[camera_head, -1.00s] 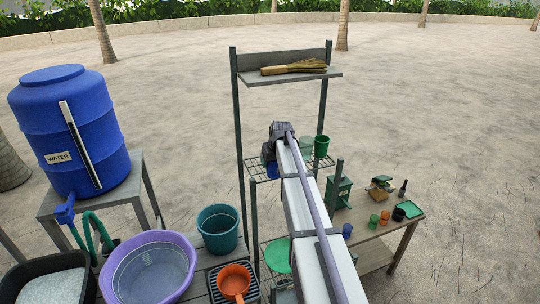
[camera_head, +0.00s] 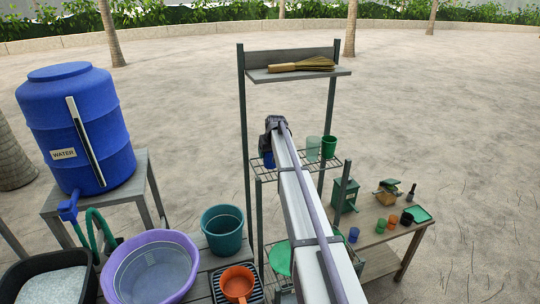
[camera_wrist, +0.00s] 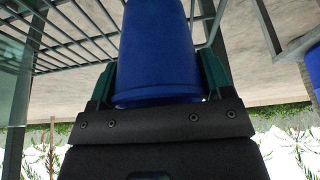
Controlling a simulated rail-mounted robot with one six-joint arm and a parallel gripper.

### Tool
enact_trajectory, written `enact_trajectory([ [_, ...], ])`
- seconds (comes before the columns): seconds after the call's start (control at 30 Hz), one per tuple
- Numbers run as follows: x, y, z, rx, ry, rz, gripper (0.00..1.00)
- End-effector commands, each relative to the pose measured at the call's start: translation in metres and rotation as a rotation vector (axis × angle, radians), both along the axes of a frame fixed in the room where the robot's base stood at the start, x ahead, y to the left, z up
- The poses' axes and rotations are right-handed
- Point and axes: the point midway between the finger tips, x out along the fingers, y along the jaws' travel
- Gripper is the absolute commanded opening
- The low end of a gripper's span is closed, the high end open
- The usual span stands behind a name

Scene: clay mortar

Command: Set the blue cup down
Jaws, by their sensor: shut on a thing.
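The blue cup (camera_wrist: 158,50) is held in my gripper (camera_wrist: 160,76), with one finger on each side of it. In the wrist view the picture is upside down, and the wide rim end faces my gripper's palm. In the head view the blue cup (camera_head: 269,160) shows just below the dark gripper body, at the left end of the wire shelf (camera_head: 262,172). My arm hides part of it. I cannot tell whether its base touches the wires.
A pale green cup (camera_head: 313,149) and a darker green cup (camera_head: 329,147) stand on the wire shelf to the right. Posts flank it, and an upper shelf (camera_head: 295,74) holds a broom. The blue water barrel (camera_head: 78,130) stands left. A low table (camera_head: 385,232) holds small cups.

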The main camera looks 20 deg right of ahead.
Motion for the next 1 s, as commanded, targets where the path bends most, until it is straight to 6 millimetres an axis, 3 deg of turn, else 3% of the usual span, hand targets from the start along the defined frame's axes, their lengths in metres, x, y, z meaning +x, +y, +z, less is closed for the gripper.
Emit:
enact_trajectory([
  [0.1,0.000,0.000,-0.005,0.000,0.000,0.000,0.45],
  [0.13,0.000,0.000,-0.004,0.000,0.000,0.000,0.74],
  [0.37,0.000,0.000,-0.003,0.000,0.000,0.000,0.96],
  [0.73,0.000,0.000,0.004,0.000,0.000,0.000,0.98],
  [0.87,-0.006,0.001,0.020,0.000,0.000,0.000,0.98],
  [1.0,-0.017,0.002,0.050,0.000,0.000,-0.001,0.98],
])
